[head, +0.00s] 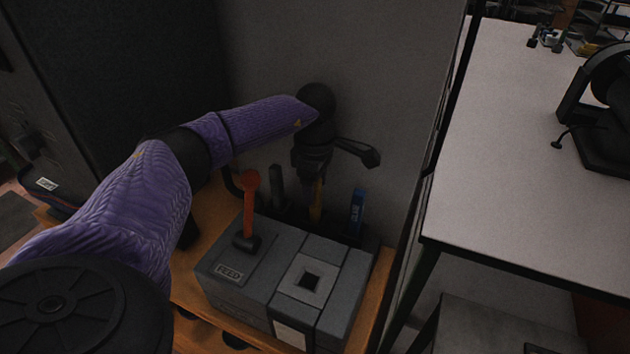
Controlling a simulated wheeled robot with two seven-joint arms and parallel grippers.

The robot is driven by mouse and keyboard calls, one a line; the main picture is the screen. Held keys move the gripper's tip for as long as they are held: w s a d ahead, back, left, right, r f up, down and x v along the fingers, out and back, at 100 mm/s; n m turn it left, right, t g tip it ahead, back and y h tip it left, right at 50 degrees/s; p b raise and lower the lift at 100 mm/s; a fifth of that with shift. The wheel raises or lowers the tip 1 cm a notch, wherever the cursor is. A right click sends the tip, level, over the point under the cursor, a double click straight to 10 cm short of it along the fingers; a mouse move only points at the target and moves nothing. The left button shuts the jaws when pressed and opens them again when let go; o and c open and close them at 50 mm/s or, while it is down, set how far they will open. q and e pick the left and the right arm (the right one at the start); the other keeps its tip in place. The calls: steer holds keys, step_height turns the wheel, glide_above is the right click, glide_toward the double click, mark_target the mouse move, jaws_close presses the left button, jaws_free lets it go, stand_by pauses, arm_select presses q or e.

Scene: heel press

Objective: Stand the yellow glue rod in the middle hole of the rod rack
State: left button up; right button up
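The yellow glue rod (316,203) stands about upright behind the grey machine, between a dark rod (277,186) and a blue rod (356,212). My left gripper (314,176) points down at the top of the yellow rod. Its fingers are dark and small here, so I cannot tell whether they grip the rod. The rod rack (342,238) is dark and mostly hidden behind the machine. The yellow rod's lower end and the holes are hidden, so I cannot tell how it is seated. My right gripper is not in view.
The grey machine (262,262) has an upright red lever (250,205) and a square opening (311,281) on top. It stands on a wooden surface (185,285) against a grey wall (400,110). A white table (520,200) stands at the right.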

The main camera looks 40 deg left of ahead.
arm_select(q)
step_height(320, 180, up, 10)
steer(key=shift+p, duration=0.6)
steer(key=shift+f, duration=0.1)
stand_by(0.6)
